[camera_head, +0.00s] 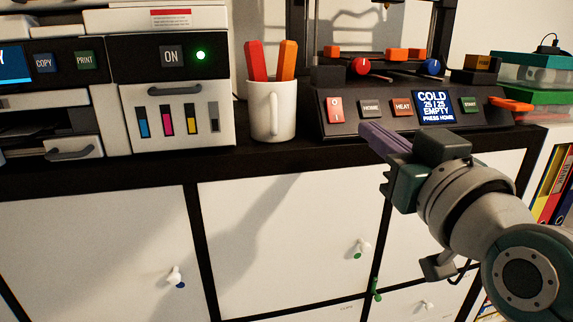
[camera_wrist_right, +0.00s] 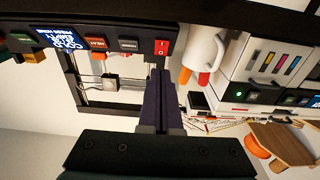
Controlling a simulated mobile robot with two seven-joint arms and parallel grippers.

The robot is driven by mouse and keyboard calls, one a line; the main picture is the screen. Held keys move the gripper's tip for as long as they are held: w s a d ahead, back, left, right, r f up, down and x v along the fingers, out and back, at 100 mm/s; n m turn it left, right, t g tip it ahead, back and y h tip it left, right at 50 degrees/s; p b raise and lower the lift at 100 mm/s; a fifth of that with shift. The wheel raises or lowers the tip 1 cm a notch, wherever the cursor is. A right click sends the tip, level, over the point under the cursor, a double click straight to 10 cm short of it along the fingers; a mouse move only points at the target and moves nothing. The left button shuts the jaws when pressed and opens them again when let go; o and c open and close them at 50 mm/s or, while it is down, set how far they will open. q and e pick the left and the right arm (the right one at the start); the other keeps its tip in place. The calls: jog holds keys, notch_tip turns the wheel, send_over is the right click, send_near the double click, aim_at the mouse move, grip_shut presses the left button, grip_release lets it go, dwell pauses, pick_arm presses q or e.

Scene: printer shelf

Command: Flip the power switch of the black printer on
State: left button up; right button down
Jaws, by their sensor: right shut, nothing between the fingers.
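The black printer (camera_head: 395,118) stands on the shelf top at the right. Its red rocker power switch (camera_head: 335,110) is at the left end of the front panel. The switch also shows in the right wrist view (camera_wrist_right: 162,47). I cannot tell which way the rocker is tilted. The printer's screen (camera_head: 434,107) is lit and reads COLD, EMPTY, PRESS HOME. My right gripper (camera_head: 366,129) is shut and empty, its purple fingers just below and right of the switch, seemingly apart from it. Its fingertips (camera_wrist_right: 161,73) point toward the switch in the right wrist view. My left gripper is out of view.
A white mug (camera_head: 273,110) with red and orange sticks stands just left of the black printer. A white printer (camera_head: 180,110) with a green light is farther left. HOME (camera_head: 370,108), HEAT and START buttons sit right of the switch. Green-lidded boxes (camera_head: 540,97) stand at right.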

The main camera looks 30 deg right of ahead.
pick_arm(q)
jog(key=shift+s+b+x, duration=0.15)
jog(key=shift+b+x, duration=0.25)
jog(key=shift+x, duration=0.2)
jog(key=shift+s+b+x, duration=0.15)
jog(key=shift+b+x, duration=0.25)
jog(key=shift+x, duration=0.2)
pick_arm(e)
jog(key=v, duration=0.4)
jog(key=shift+s+f, duration=0.25)
jog(key=shift+f, duration=0.15)
jog(key=shift+a, duration=0.1)
